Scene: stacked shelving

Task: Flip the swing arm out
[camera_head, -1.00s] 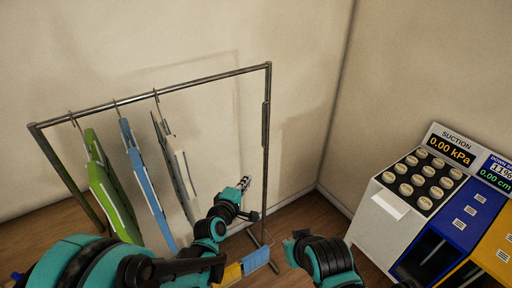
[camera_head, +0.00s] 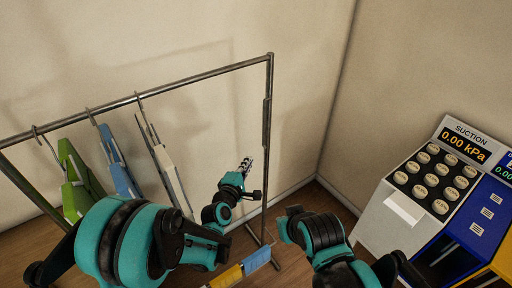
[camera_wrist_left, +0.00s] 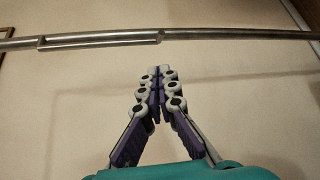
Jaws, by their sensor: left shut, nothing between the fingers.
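The garment rack (camera_head: 150,95) stands against the wall at left. A slim bar segment (camera_head: 266,122), which looks like the swing arm, lies along the rack's right post in the head view. In the left wrist view, the post crosses the top of the picture with a raised straight segment (camera_wrist_left: 100,40) on it. My left gripper (camera_head: 246,163) is just left of the post, below that segment, with a gap to the post. It also shows in the left wrist view (camera_wrist_left: 157,76), fingers together and empty.
A green hanging item (camera_head: 75,185), a blue one (camera_head: 118,165) and a white one (camera_head: 172,175) hang from the top rail. A console with a suction display (camera_head: 465,146) stands at right. Wall lies close behind the rack.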

